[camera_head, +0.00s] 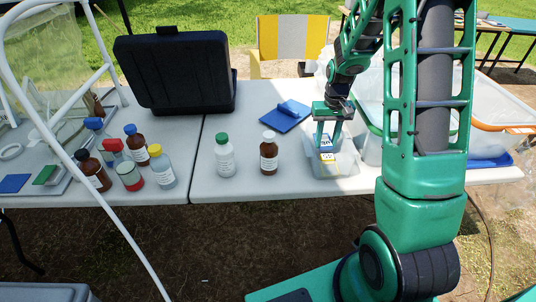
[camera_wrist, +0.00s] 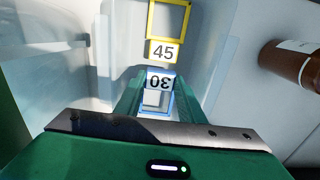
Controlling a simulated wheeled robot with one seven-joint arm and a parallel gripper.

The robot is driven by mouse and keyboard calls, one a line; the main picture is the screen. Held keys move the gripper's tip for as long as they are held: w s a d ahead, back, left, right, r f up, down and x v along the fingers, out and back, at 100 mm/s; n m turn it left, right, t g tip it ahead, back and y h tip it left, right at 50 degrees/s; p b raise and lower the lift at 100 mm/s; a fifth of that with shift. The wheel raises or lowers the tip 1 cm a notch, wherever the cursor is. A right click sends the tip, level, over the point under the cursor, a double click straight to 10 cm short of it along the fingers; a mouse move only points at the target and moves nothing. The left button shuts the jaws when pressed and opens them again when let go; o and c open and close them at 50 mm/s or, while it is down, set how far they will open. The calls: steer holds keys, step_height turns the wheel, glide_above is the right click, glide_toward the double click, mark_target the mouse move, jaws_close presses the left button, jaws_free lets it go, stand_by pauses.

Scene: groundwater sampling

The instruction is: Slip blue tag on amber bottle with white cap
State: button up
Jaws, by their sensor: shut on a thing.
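The amber bottle with white cap (camera_head: 268,157) stands upright on the table, left of a small clear bin. An amber bottle also shows at the right edge of the wrist view (camera_wrist: 283,62). My gripper (camera_head: 327,143) points down over the bin. It is shut on a blue tag (camera_head: 326,142), a frame with a white number label, seen between the fingers in the wrist view (camera_wrist: 158,80). A yellow tag (camera_wrist: 163,50) marked 45 lies just beyond it. Whether the blue tag touches the bin is unclear.
The small clear bin (camera_head: 347,168) sits near the table's front edge. A green-capped white bottle (camera_head: 224,157) stands left of the amber one. Several bottles crowd the left table, near a black case (camera_head: 175,75).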

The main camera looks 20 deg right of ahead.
steer(key=shift+r, duration=1.8)
steer(key=a+r+n, duration=0.3)
steer(key=a+r, duration=0.5)
steer(key=a, duration=0.4)
step_height(320, 180, up, 7)
steer(key=n, duration=0.3)
glide_above(269, 155)
steer(key=s+d, duration=0.2)
steer(key=shift+w+f, duration=0.1)
steer(key=shift+w, duration=0.1)
steer(key=shift+f, duration=2.45)
steer(key=shift+f, duration=1.85)
